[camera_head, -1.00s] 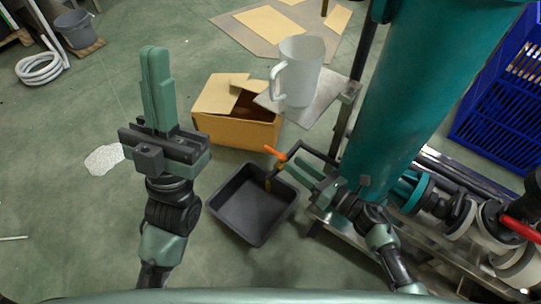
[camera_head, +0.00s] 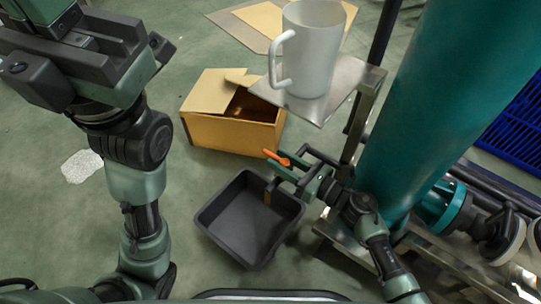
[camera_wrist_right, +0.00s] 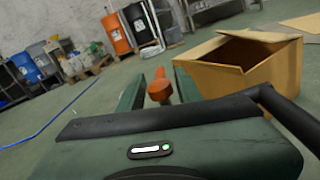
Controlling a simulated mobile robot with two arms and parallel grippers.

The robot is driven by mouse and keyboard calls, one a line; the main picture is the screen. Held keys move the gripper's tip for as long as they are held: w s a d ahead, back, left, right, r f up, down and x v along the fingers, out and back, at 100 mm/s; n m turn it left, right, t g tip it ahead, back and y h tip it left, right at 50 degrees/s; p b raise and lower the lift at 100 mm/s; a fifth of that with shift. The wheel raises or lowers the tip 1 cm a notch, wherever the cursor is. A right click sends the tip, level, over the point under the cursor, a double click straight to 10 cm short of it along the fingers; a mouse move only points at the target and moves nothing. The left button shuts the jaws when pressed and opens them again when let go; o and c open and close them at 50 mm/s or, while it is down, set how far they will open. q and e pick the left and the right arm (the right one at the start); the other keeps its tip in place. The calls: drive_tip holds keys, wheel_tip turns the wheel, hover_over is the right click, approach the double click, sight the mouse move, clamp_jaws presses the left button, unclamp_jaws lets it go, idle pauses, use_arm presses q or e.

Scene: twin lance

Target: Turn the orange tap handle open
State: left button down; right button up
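The orange tap handle (camera_head: 277,158) sits above the black square tray (camera_head: 247,220) in the head view. The tap's brownish spout hangs below it over the tray. My right gripper (camera_head: 285,168) is at the handle with its fingers open. In the right wrist view the handle (camera_wrist_right: 159,88) stands between the two green fingers (camera_wrist_right: 158,90), with a gap on each side. My left gripper (camera_head: 42,12) is raised at the top left, far from the tap. Its fingers are together, and their tips are cut off by the frame edge.
A white jug (camera_head: 313,50) stands on a metal shelf (camera_head: 335,95) above and behind the tap. An open cardboard box (camera_head: 228,135) is on the floor behind the tray. A large teal tank (camera_head: 440,110) and pipes stand close on the right. The floor at left is mostly clear.

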sight(269, 154)
drive_tip(key=shift+b+x, duration=0.4)
drive_tip(key=shift+x, duration=1.45)
clamp_jaws()
drive_tip(key=shift+s+a+f, duration=0.1)
drive_tip(key=shift+s, duration=0.05)
